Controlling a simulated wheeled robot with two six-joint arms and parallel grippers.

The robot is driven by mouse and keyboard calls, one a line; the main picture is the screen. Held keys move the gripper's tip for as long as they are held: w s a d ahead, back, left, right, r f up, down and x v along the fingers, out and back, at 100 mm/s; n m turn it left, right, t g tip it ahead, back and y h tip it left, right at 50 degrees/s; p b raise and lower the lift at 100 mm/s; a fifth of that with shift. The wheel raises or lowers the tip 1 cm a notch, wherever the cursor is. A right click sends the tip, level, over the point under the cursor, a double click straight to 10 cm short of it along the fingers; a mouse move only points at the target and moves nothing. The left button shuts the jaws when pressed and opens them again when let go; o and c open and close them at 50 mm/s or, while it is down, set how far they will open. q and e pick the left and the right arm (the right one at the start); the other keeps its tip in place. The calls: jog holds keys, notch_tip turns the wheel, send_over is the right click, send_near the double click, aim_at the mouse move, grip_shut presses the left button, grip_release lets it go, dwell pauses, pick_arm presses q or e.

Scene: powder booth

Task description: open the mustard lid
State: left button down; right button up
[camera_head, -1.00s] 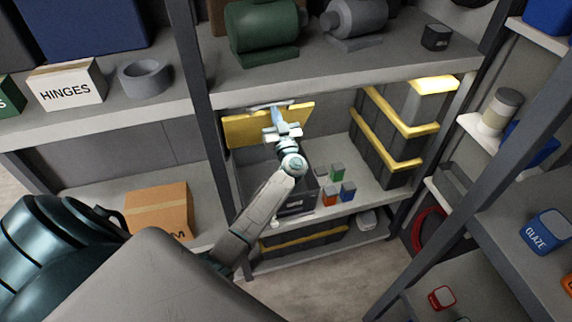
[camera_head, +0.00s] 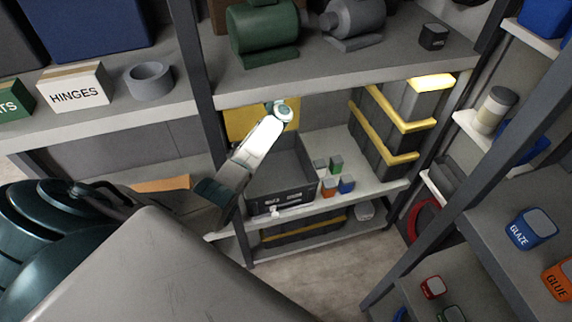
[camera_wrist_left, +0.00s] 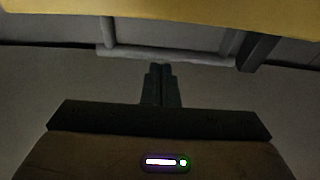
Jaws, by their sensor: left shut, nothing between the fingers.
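The mustard lid (camera_head: 240,122) stands raised at the back of a dark grey bin (camera_head: 285,196) on the middle shelf, partly hidden by my left arm. The bin's open inside shows in front of it. In the wrist view the lid (camera_wrist_left: 160,14) crosses the top as a yellow band. My left gripper (camera_wrist_left: 160,72) is shut and empty, its fingertips a little below that band in the picture. In the head view the end of my left arm covers the fingers near the lid's right part. I cannot tell if they touch it. My right gripper is not in view.
An upper shelf (camera_head: 330,78) passes close above my left wrist. Small orange (camera_head: 329,187) and blue (camera_head: 347,184) boxes stand right of the bin, with others behind. Yellow-banded dark cases (camera_head: 385,135) fill the shelf's right end. A dark post (camera_head: 205,80) stands left.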

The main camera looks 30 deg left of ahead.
pick_arm(q)
jog(key=shift+f+b+x, duration=0.15)
jog(key=shift+b+x, duration=0.05)
jog(key=shift+x, duration=0.65)
jog(key=shift+f+b+x, duration=0.1)
jog(key=shift+b+x, duration=0.05)
jog(key=shift+x, duration=0.7)
